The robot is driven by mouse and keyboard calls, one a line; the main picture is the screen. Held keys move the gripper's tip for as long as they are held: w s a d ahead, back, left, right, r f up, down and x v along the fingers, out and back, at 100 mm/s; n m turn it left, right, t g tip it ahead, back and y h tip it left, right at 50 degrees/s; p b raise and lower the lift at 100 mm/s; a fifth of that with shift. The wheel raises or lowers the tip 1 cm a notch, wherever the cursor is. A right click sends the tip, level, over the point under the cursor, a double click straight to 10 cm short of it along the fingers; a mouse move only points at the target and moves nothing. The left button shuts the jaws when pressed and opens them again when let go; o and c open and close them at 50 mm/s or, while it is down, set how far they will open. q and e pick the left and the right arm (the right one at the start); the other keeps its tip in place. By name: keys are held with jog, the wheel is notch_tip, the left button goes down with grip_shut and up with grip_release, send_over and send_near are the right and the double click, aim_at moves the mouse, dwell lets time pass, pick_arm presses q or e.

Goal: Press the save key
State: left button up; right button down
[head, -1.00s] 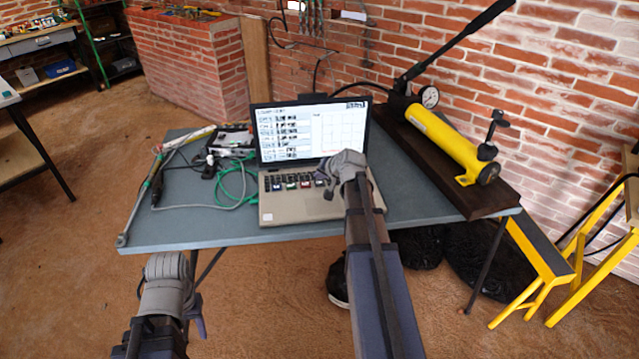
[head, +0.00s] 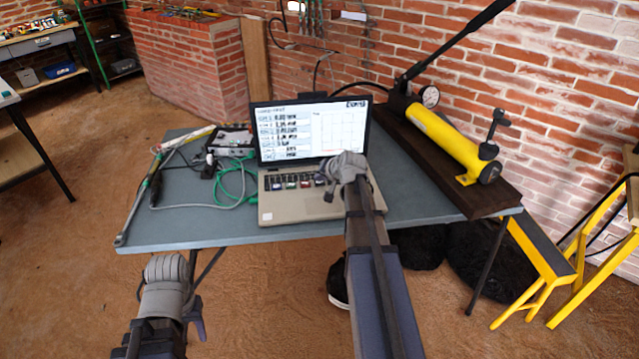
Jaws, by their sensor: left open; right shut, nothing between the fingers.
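A laptop (head: 300,208) stands open on the grey-blue table. Its screen (head: 312,130) shows rows of readings on the left and a chart panel on the right. A row of coloured keys (head: 291,185) lies across the keyboard; their labels are too small to read, so I cannot tell which is the save key. My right gripper (head: 328,192) is shut and empty, low over the right end of the coloured keys and hiding part of the keyboard. I cannot tell whether it touches a key. My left gripper (head: 170,275) is open and empty, in front of the table's near left edge.
A yellow hydraulic pump (head: 446,146) with a gauge (head: 430,96) and long lever sits on a dark board at the right. Green and grey cables (head: 232,185), a device box and a long metal wrench (head: 137,205) lie left of the laptop. A yellow trestle (head: 535,255) stands at the right.

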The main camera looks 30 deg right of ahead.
aim_at(320, 185)
jog(key=shift+f, duration=0.2)
jog(key=shift+r, duration=0.1)
dwell(0.4)
jog(key=shift+r+p, duration=0.65)
jog(key=shift+r, duration=0.05)
notch_tip(320, 185, up, 5)
jog(key=p, duration=0.5)
dwell(0.6)
